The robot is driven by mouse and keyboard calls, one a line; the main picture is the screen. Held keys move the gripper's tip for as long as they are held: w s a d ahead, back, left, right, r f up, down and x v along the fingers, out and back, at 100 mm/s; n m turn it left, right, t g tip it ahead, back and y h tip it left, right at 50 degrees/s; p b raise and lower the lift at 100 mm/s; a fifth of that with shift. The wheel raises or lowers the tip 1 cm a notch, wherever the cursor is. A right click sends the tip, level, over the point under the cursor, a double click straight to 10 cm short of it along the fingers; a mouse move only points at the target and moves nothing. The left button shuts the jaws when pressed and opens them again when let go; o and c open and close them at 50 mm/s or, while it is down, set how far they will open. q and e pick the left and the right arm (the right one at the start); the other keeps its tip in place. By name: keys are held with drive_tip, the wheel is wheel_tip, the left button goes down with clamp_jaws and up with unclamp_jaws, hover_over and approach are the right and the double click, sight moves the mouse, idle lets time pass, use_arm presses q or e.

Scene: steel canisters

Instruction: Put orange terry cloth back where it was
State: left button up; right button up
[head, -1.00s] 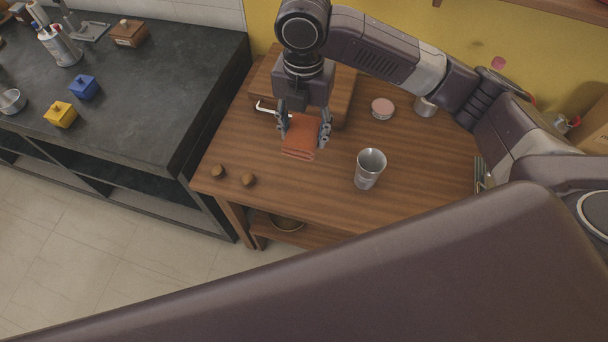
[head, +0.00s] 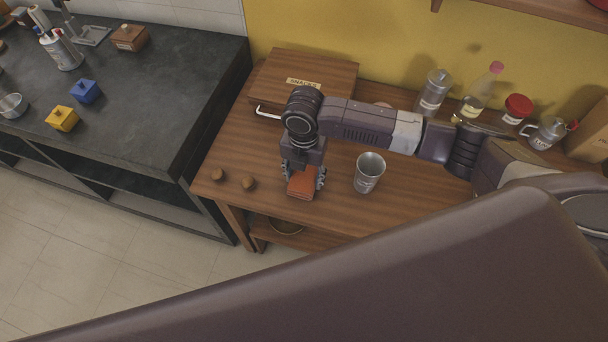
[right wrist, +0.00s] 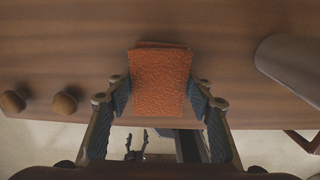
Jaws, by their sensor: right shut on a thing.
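The orange terry cloth (head: 301,188) is a small folded rectangle at the front part of the wooden table (head: 400,215), left of the steel canister (head: 369,173). My right gripper (head: 303,182) points down over it and is shut on its two sides. In the right wrist view the cloth (right wrist: 160,82) sits between the two fingers (right wrist: 160,95). I cannot tell whether the cloth touches the table or hangs just above it.
Two round wooden knobs (head: 248,183) lie left of the cloth near the table's front edge. A wooden box (head: 330,75) with a label stands behind. Bottles and jars (head: 518,108) line the back right. A dark counter (head: 160,100) stands left.

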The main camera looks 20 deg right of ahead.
sight(304, 176)
drive_tip(key=shift+f, duration=0.2)
drive_tip(key=o, duration=1)
wheel_tip(304, 176, up, 12)
drive_tip(key=shift+r+b, duration=0.15)
drive_tip(key=shift+b, duration=0.3)
